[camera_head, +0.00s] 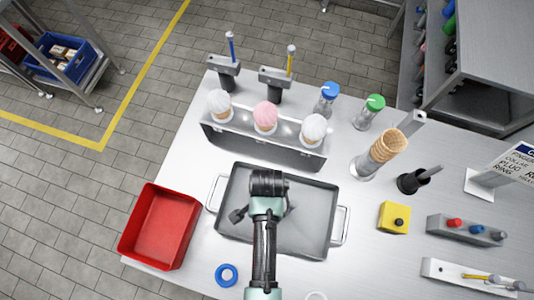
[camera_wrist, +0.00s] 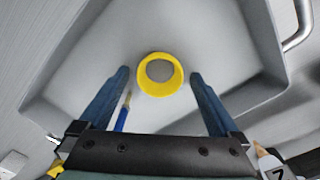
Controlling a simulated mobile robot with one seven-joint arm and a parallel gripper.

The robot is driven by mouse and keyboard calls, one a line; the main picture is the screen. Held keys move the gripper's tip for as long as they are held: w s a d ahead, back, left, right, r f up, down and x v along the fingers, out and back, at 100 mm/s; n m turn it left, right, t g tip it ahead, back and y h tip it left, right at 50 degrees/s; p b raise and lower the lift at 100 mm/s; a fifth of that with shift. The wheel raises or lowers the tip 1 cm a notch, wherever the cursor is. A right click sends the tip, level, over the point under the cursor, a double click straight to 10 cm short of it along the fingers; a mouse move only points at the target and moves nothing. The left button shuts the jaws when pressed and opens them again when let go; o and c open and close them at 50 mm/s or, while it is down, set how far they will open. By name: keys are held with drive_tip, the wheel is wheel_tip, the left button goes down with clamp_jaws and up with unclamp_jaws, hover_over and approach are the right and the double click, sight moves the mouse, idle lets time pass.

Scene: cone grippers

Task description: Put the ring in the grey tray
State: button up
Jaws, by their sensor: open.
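The grey tray (camera_head: 314,225) lies on the white table in the middle of the head view, with a handle at each side. Its inside fills most of the wrist view. A yellow ring (camera_wrist: 141,83) shows in the wrist view against the tray's grey floor, between and beyond my fingertips. My gripper (camera_wrist: 159,74) is open, its two blue fingers apart from the ring with a gap on each side. In the head view my arm covers the middle of the tray and hides the yellow ring. I cannot tell exactly how high the fingers are above the floor.
A red bin (camera_head: 160,228) stands left of the tray. A blue ring (camera_head: 227,275) lies in front, and a pale ring (camera_head: 316,296) is cut off at the bottom edge. A metal rack (camera_head: 262,146) with cones stands behind. A yellow box (camera_head: 394,217) stands to the right.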

drive_tip(key=shift+r, duration=0.1)
wheel_tip(320, 180, up, 12)
drive_tip(key=w+d+r+n+t, duration=0.1)
drive_tip(key=w+r+n+t, duration=0.2)
drive_tip(key=w+r+t, duration=0.7)
drive_tip(key=w+r+n+t, duration=0.15)
drive_tip(key=w+r, duration=0.25)
drive_tip(key=r, duration=0.5)
drive_tip(key=w+r+n+t, duration=0.15)
drive_tip(key=w+r, duration=0.25)
drive_tip(key=r, duration=0.4)
drive_tip(key=w+r+n+t, duration=0.1)
drive_tip(key=w+r+t, duration=0.1)
drive_tip(key=w+r, duration=0.5)
drive_tip(key=s+r+n+t, duration=0.1)
drive_tip(key=s+r+t, duration=0.3)
drive_tip(key=r, duration=0.7)
drive_tip(key=s+a+r+n+t, duration=0.1)
drive_tip(key=s+r+t, duration=0.3)
drive_tip(key=r, duration=0.7)
drive_tip(key=s+r+n+t, duration=0.3)
drive_tip(key=s+r, duration=0.4)
drive_tip(key=r, duration=0.4)
drive_tip(key=shift+a+r+t+p, duration=0.15)
drive_tip(key=shift+r+t+p, duration=0.15)
drive_tip(key=shift+t, duration=0.4)
drive_tip(key=shift+s, duration=0.1)
